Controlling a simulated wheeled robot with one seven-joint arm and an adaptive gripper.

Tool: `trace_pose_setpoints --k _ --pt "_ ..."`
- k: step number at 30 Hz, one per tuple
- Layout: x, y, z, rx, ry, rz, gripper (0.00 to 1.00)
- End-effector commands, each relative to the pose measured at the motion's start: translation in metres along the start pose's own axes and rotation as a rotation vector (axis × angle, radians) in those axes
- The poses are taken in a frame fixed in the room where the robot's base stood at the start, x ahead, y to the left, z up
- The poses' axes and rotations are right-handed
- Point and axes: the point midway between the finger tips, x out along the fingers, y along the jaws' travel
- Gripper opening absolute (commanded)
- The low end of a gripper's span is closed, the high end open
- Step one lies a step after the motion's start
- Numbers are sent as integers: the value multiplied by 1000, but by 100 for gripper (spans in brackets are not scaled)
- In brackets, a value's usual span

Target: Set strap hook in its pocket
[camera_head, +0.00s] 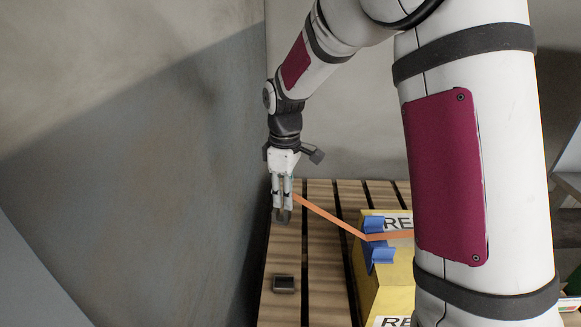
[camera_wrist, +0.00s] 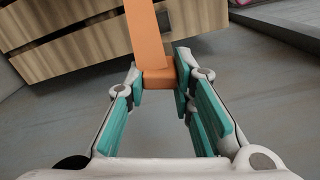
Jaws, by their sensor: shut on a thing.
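My gripper (camera_head: 282,203) points down at the left part of the wooden pallet, near the grey wall. Its fingers are shut on the end of the orange strap (camera_head: 328,215); in the wrist view the orange end (camera_wrist: 159,79) sits between the fingertips. A dark grey piece (camera_head: 281,216) at the fingertips looks like the strap hook, but its shape is unclear. The strap runs taut and sloping down to a blue corner guard (camera_head: 378,256) on the yellow box. A small dark block (camera_head: 284,284), likely the pocket, lies on the pallet nearer the camera, apart from the gripper.
The slatted wooden pallet (camera_head: 318,277) has gaps between its boards. The yellow box (camera_head: 394,287) with white labels stands to the right, partly hidden by my arm. The grey wall (camera_head: 190,190) is close on the left. The boards around the dark block are clear.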

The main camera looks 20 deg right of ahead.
Motion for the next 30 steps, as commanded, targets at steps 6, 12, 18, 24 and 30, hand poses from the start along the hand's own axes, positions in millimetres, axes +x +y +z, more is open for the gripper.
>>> trace_pose_setpoints --k 6,12,18,24,30 --pt "-35 -5 4 -198 -1 1 0" --pt "-43 -5 4 -273 -2 0 0" --pt "-42 -4 3 -279 -1 0 0" --pt "-42 -4 4 -272 -1 0 0" --pt "-32 -4 4 -265 -1 -1 0"
